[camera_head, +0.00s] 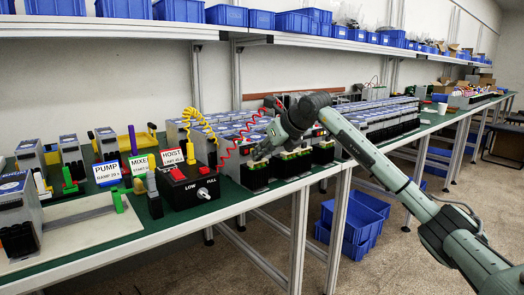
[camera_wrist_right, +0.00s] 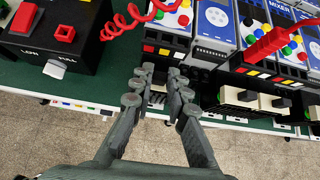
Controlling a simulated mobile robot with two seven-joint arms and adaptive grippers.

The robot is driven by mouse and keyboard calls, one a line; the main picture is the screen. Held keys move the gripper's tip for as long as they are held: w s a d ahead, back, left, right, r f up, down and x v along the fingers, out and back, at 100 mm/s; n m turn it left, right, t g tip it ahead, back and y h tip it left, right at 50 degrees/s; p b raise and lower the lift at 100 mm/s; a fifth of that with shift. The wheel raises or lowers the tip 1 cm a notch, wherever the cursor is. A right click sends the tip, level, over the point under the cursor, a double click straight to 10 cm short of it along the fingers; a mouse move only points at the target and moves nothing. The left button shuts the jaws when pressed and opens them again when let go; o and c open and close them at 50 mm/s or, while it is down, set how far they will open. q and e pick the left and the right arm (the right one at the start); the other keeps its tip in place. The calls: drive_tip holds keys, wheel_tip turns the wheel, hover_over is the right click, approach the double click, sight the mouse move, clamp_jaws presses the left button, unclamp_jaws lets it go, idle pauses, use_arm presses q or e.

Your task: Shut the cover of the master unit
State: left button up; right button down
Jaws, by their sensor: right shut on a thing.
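Several grey starter units with blue faces stand in a row on the green bench. I cannot tell which is the master unit. My right gripper (camera_wrist_right: 161,72) points at the front of a unit with coloured buttons (camera_wrist_right: 170,18); in the head view the gripper (camera_head: 262,152) is over the row's front edge. Its fingers are close together, with a narrow gap. What lies between the tips is too small to make out, but it is at the unit's dark lower front. Beside it, a unit shows exposed cream and black parts (camera_wrist_right: 262,103). My left gripper is out of view.
A black control box (camera_head: 188,187) with a red knob and LOW/FULL switch stands left of the gripper. Red coiled cord (camera_wrist_right: 130,20) hangs close by. PUMP (camera_head: 107,173), MIXER and HOIST signs stand further left. Blue bins (camera_head: 358,220) sit under the bench.

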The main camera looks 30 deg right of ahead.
drive_tip(key=c, duration=1.5)
unclamp_jaws()
drive_tip(key=v, duration=1.2)
